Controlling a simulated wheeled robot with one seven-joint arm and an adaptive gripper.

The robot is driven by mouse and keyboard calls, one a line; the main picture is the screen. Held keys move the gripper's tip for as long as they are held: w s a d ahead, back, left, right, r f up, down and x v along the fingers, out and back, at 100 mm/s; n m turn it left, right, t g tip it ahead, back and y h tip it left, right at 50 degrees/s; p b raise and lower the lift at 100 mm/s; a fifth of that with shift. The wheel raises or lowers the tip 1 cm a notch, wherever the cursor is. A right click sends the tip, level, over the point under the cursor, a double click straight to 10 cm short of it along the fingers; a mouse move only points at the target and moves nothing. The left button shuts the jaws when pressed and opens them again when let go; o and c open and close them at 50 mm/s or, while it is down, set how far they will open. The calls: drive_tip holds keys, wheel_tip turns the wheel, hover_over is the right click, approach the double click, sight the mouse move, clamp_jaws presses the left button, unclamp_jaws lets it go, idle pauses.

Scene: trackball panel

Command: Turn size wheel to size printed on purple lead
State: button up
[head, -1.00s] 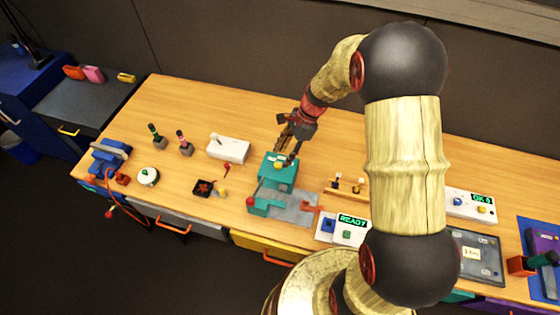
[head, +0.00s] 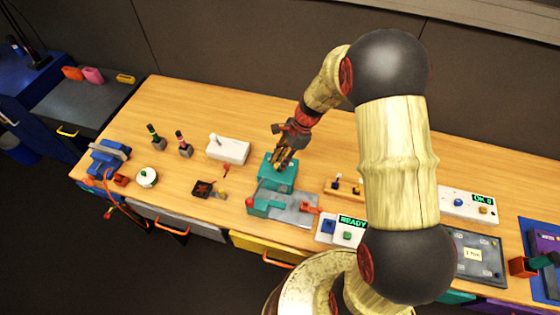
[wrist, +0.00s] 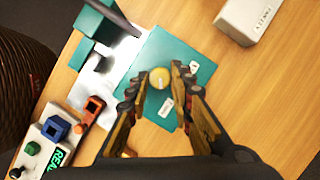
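The teal machine (head: 277,173) stands mid-bench with a grey metal plate at its front. In the wrist view its teal top (wrist: 183,50) carries a round yellow knob (wrist: 159,78), which looks like the size wheel, and two small white labels (wrist: 166,107) too small to read. My gripper (wrist: 158,82) is open and points down over the machine; its fingers lie on either side of the knob with visible gaps. In the head view my gripper (head: 282,163) hides the knob. I cannot make out a purple lead or a printed size.
A white box (head: 228,150) stands behind and left of the machine. The back of the bench is clear.

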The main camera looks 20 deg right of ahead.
clamp_jaws()
drive_tip(key=n+p, duration=0.1)
drive_tip(key=n+g+p, duration=0.1)
drive_tip(key=n, duration=0.1)
drive_tip(key=n+g+p, duration=0.1)
drive_tip(key=n, duration=0.1)
drive_tip(key=shift+w+r, duration=0.1)
drive_tip(key=shift+w, duration=0.2)
drive_tip(key=shift+w+a+n+g+h+p, duration=0.1)
drive_tip(key=shift+n+g+h+p, duration=0.3)
drive_tip(key=shift+n, duration=0.75)
drive_tip(key=shift+a+n+g+h+p, duration=0.1)
drive_tip(key=shift+n+g+h+p, duration=0.25)
drive_tip(key=shift+n, duration=0.8)
drive_tip(key=o, duration=0.6)
unclamp_jaws()
drive_tip(key=shift+c, duration=0.2)
